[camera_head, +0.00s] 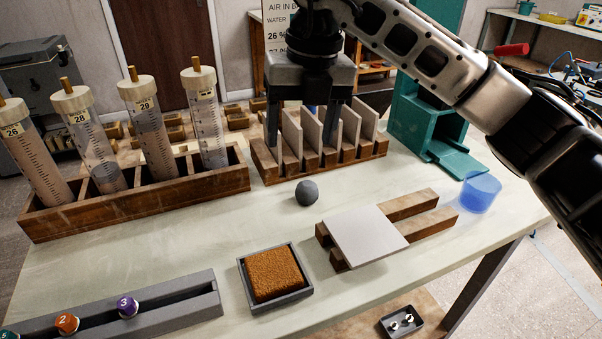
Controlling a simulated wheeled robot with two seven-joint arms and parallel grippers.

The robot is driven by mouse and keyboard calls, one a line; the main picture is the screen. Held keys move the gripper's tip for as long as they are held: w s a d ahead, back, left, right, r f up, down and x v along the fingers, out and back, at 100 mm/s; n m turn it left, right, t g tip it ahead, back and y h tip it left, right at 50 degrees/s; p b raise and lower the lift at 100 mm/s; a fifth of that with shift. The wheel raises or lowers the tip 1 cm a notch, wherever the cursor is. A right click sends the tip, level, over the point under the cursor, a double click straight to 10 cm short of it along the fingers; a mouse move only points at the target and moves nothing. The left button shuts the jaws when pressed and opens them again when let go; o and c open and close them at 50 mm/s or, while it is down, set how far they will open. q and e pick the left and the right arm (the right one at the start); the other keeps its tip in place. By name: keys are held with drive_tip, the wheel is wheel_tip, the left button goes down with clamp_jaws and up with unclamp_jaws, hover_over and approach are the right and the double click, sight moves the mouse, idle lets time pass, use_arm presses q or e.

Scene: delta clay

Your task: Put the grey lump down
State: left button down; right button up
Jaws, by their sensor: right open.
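The grey lump (307,192) is a small dark ball of clay. It rests on the pale table top in front of the wooden tile rack (323,163). My right gripper (304,135) points down over the rack, behind and above the lump, with its two fingers apart. The fingers straddle some of the upright tiles in the picture; I cannot tell whether they touch any. The gripper is clear of the lump. My left gripper is not in view.
A white tile (365,236) lies across two wooden bars. An orange sponge (272,273) sits in a grey tray. A wooden rack (150,197) of tilted cylinders stands left. A blue cup (480,193) is near the right edge. Bare table surrounds the lump.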

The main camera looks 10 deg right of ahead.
drive_tip(key=w+d+r+h, duration=0.1)
drive_tip(key=d+r, duration=0.1)
drive_tip(key=p, duration=0.1)
hover_over(307, 184)
drive_tip(key=shift+m+t, duration=0.3)
drive_tip(key=shift+m, duration=0.1)
drive_tip(key=f, duration=1)
drive_tip(key=shift+s+d+f, duration=0.2)
drive_tip(key=shift+s+d, duration=0.05)
drive_tip(key=shift+s, duration=0.15)
drive_tip(key=shift+w+a+f+p, duration=0.1)
drive_tip(key=shift+w+f+p, duration=0.1)
drive_tip(key=shift+f, duration=0.7)
drive_tip(key=shift+w+a+f+p, duration=0.1)
drive_tip(key=shift+f+p, duration=0.1)
drive_tip(key=shift+f, duration=0.7)
drive_tip(key=shift+w+f+p, duration=0.15)
drive_tip(key=shift+f+p, duration=0.05)
drive_tip(key=shift+f, duration=0.7)
drive_tip(key=c, duration=1.2)
drive_tip(key=shift+r, duration=0.15)
